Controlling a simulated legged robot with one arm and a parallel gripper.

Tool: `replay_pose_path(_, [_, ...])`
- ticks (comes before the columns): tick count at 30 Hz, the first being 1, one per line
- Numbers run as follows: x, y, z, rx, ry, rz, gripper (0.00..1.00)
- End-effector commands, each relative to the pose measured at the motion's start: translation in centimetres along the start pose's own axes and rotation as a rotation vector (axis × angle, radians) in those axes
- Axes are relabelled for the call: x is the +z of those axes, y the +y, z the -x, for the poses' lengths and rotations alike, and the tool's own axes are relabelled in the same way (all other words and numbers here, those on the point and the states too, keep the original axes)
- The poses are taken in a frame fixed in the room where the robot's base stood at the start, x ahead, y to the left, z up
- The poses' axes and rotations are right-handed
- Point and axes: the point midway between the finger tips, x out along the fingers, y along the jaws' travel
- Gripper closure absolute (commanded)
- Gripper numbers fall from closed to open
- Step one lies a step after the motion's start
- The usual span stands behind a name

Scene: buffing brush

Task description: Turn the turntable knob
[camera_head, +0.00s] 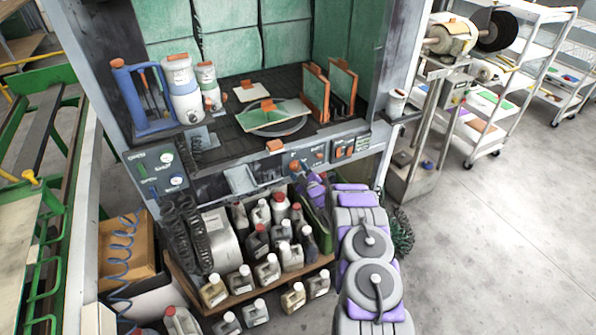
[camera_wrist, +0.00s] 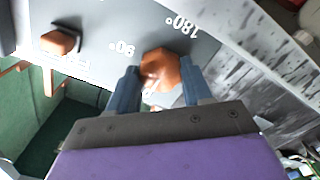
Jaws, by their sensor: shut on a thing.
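The orange turntable knob (camera_wrist: 160,69) sits on the grey control panel between my two blue-grey fingers, with "90°" and "180°" marks beside it in the wrist view. My gripper (camera_wrist: 160,78) is shut on this knob. In the head view, the knob (camera_head: 296,166) shows on the booth's front panel, just above and left of my purple gripper (camera_head: 312,184). The grey round turntable (camera_head: 279,128) lies inside the booth, with a green and tan piece on it. My arm partly hides the panel's lower right.
Another orange control (camera_wrist: 58,42) stands on the panel in the wrist view. Several bottles crowd a wooden tray (camera_head: 237,299) below the panel. Spray canisters (camera_head: 183,90) stand at the booth's left. Open concrete floor (camera_head: 490,230) lies to the right.

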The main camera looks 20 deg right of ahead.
Motion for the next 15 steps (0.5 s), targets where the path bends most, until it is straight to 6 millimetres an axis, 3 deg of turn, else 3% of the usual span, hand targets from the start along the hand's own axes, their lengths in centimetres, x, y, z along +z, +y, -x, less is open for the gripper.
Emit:
replay_pose_path(4, [-0.03,-0.04,0.00,-0.001,0.000,0.000,0.81])
replay_pose_path(15, [-0.10,-0.04,-0.01,-0.001,0.000,-0.077,0.81])
